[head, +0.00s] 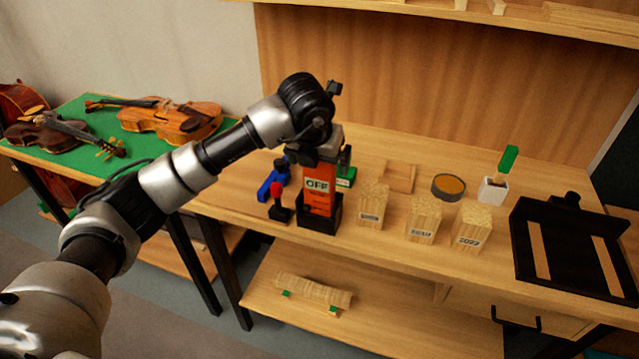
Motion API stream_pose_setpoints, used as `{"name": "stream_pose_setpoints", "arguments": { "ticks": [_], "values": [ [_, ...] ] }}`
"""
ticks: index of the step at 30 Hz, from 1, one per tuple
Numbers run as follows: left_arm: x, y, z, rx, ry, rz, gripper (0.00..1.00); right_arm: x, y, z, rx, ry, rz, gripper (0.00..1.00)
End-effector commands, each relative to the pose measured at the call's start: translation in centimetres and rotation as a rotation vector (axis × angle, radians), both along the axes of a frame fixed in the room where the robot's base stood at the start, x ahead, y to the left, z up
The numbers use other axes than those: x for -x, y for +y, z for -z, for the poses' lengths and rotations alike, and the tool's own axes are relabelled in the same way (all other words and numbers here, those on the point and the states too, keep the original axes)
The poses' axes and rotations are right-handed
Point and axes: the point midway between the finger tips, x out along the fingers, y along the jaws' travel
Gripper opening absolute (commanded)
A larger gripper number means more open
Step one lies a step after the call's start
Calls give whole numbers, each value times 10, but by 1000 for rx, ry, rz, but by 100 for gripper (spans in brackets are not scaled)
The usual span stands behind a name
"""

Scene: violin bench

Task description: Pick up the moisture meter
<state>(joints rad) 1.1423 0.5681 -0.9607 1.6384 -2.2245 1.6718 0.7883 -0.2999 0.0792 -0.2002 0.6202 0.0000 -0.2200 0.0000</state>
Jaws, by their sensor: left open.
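The moisture meter (319,201) is an orange upright device with a pale display reading "OFF". It stands in a black holder (334,222) on the wooden bench, left of the wood blocks. My left arm comes in from the left, and my left gripper (319,158) points down at the top of the meter. The gripper is open. Its fingers and the meter's top overlap in the picture, so I cannot tell whether they touch. My right gripper is not in view.
Several upright wood blocks (422,221) stand right of the meter. A red-topped tool (278,204) and a blue tool (268,186) are close on its left. Behind are a flat wood piece (399,177), a round tin (448,187) and a white cup (492,190). A black rack (575,245) stands far right.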

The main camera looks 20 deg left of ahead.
Motion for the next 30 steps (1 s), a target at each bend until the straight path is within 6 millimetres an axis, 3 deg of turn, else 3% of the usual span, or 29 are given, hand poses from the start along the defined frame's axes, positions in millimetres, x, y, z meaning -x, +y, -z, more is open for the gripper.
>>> {"name": "stream_pose_setpoints", "arguments": {
  "ticks": [6, 21, 30],
  "values": [
    [0, 0, 0, 1, -1, 1, 95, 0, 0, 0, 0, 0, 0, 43],
    [0, -1, -1, 2, -2, 1, 22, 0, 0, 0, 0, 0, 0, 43],
    [-1, -1, -9, 3, -4, 1, 22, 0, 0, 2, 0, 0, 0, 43]
  ]
}}
